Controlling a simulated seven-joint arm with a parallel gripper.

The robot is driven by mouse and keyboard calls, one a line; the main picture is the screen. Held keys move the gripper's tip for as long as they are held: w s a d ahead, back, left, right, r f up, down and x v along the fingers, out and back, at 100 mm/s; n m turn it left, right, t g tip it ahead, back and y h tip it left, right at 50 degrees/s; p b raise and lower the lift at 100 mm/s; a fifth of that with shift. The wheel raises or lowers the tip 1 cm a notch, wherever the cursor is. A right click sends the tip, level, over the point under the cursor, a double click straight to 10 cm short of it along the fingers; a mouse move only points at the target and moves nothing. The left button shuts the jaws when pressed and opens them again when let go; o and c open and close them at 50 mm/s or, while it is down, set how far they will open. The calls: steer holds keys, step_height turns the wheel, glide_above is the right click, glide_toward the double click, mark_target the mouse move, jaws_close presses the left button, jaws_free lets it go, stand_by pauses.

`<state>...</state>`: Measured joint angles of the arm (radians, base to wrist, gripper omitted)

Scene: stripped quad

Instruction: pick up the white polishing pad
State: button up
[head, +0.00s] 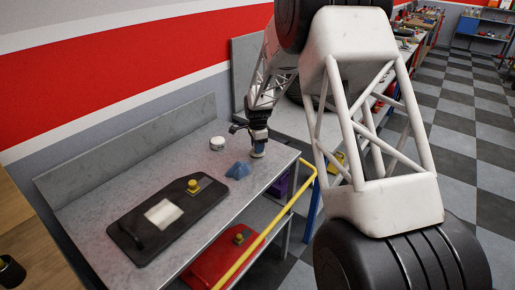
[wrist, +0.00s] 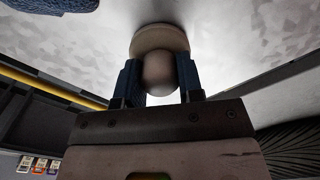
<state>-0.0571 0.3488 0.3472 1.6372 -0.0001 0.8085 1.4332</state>
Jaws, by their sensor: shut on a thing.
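My gripper (wrist: 160,75) is shut on the white polishing pad (wrist: 160,38), a pale round disc with a rounded knob. The two blue fingers sit on either side of the knob in the wrist view. In the head view my gripper (head: 258,147) points down at the right part of the grey bench, with the pad's pale disc (head: 258,154) just below the fingers. I cannot tell whether the disc touches the bench top or is slightly above it.
A black panel (head: 150,235) with a pale rectangle and a yellow-topped item (head: 193,186) lies to the left. A yellow rail (head: 265,235) runs along the front edge.

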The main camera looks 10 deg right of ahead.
steer(key=shift+r, duration=0.75)
step_height(320, 180, up, 2)
steer(key=s, duration=0.5)
steer(key=s+r, duration=0.1)
steer(key=s, duration=0.4)
steer(key=s+d, duration=0.1)
steer(key=s, duration=0.5)
steer(key=shift+r, duration=0.15)
steer(key=o, duration=0.3)
steer(key=shift+c, duration=0.8)
steer(key=shift+a, duration=0.2)
